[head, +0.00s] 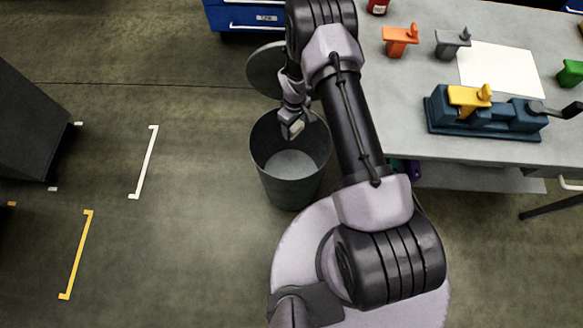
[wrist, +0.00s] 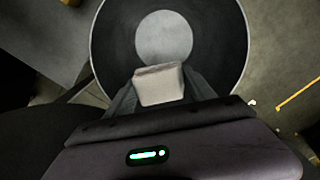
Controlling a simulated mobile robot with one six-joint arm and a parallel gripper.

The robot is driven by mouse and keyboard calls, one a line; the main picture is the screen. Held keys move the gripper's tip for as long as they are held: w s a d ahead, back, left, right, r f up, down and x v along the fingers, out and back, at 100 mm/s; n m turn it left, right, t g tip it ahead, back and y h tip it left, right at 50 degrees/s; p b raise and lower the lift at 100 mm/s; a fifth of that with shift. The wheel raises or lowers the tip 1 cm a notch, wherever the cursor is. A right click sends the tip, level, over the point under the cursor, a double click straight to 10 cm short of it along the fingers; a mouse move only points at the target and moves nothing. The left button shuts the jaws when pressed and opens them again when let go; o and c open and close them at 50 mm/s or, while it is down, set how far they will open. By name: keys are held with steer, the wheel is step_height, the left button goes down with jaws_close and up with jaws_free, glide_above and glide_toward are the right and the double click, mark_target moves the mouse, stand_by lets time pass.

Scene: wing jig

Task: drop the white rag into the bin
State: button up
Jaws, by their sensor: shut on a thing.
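The white rag (wrist: 159,84) is between the fingers of my gripper (wrist: 158,92) in the wrist view. In the head view the rag (head: 296,128) shows as a small pale patch at the tip of my gripper (head: 292,124). My gripper is shut on the rag and points down over the bin's opening. The dark grey round bin (head: 290,190) stands on the floor, and its inside looks empty. In the wrist view the bin's rim (wrist: 240,40) rings the rag, with the pale bin floor below it.
A grey workbench (head: 400,120) stands right of the bin, bearing a blue vise (head: 485,118), a white sheet (head: 500,70) and small coloured clamps. A blue drawer cabinet (head: 255,17) is at the top.

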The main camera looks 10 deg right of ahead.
steer(key=shift+f, duration=0.45)
steer(key=shift+r, duration=0.1)
steer(key=o, duration=1.4)
step_height(320, 180, up, 18)
steer(key=p, duration=0.6)
steer(key=shift+f, duration=0.25)
